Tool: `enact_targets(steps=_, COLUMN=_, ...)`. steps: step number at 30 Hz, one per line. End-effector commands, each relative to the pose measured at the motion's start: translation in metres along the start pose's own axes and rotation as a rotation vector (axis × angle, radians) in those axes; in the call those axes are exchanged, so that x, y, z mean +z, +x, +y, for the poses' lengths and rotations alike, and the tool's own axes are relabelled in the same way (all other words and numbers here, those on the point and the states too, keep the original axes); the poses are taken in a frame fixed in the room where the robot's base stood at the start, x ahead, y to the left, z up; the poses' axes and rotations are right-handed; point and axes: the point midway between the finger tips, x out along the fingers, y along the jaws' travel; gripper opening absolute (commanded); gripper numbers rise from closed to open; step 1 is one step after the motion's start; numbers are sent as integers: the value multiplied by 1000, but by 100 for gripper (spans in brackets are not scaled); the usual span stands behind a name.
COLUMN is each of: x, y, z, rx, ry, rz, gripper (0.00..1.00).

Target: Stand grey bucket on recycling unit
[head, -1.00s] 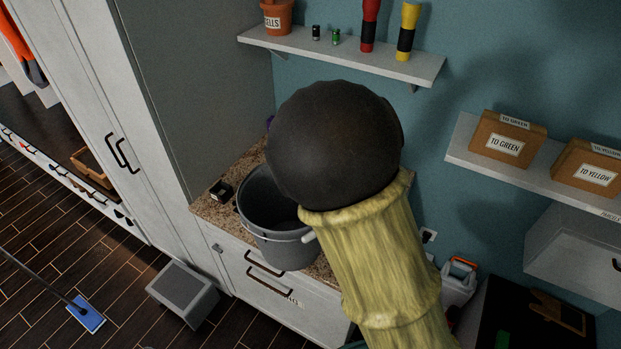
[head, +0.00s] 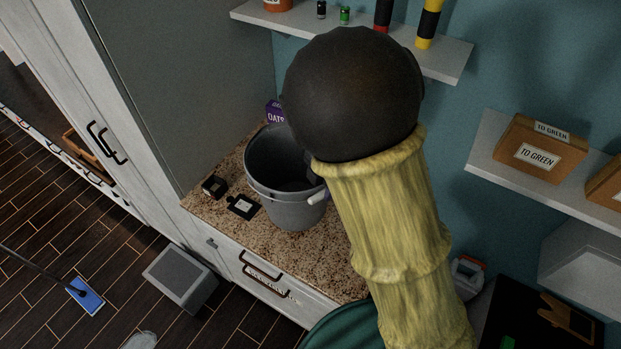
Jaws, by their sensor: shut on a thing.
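The grey bucket (head: 285,207) is upright over the speckled top (head: 228,228) of a low white unit with drawers. I cannot tell whether its base touches the top. A drawer label (head: 268,284) is too blurred to read, so I cannot confirm that this is the recycling unit. A small dark part of my gripper (head: 314,167) shows at the bucket's right inner rim. It is shut on the bucket there. My arm, with a dark round joint and yellowish sleeve, hides the rest of the gripper and the bucket's right side.
Two small black items (head: 243,207) lie left of the bucket. A purple oats pack (head: 275,112) stands behind it. A tall cabinet (head: 165,90) bounds the left. A wall shelf (head: 452,61) is above, and another with boxes (head: 540,148) is right. A grey bin (head: 180,277) stands on the floor.

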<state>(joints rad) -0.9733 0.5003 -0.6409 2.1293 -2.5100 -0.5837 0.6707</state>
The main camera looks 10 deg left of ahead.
Motion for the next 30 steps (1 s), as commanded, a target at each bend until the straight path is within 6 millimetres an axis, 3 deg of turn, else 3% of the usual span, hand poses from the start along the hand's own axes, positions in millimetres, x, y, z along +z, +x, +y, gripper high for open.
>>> enact_targets(steps=10, x=0, y=6, z=0, rx=0, ry=1, rz=1, gripper=0)
enact_targets(steps=18, x=1, y=50, z=-6, rx=-2, ry=4, rz=1, gripper=0)
enact_targets(steps=21, x=1, y=57, z=-6, rx=1, ry=1, rz=0, gripper=0)
enact_targets(steps=30, x=0, y=58, z=-6, rx=2, ry=-1, rz=-1, gripper=0)
